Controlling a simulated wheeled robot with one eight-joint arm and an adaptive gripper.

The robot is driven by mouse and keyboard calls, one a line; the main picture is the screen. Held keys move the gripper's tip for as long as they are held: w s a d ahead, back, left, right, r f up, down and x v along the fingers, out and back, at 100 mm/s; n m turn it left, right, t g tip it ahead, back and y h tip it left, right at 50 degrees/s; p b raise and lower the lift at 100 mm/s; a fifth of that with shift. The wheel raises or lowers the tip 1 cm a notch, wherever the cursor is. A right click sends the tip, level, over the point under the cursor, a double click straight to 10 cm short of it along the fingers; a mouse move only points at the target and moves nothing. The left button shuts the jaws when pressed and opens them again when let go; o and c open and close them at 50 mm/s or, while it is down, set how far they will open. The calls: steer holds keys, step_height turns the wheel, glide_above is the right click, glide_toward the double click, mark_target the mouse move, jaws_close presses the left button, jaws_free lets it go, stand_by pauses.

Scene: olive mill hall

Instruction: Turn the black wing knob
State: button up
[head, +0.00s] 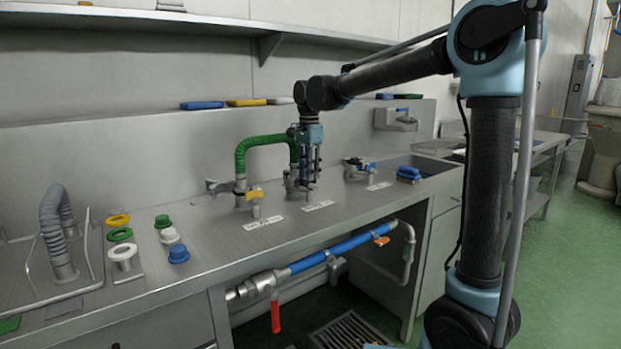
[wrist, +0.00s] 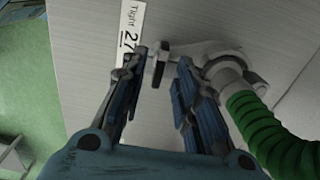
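The dark wing knob (wrist: 159,66) shows edge-on between my fingertips in the wrist view, on a grey valve body (wrist: 205,50) with a green ribbed hose. My gripper (wrist: 160,75) is open, one finger on either side of the knob, with a visible gap to each; contact is not evident. In the head view my gripper (head: 309,184) points straight down over the middle valve (head: 291,184) on the steel counter. The knob is mostly hidden there by my fingers. A white label (wrist: 130,30) reading "Tight 27…" lies beside the valve, its end covered by a finger.
The green hose (head: 257,143) arches close behind my gripper. Colored rings and caps (head: 179,253) sit further left. The counter front is clear.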

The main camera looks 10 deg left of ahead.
steer(key=shift+f, duration=1)
jaws_close()
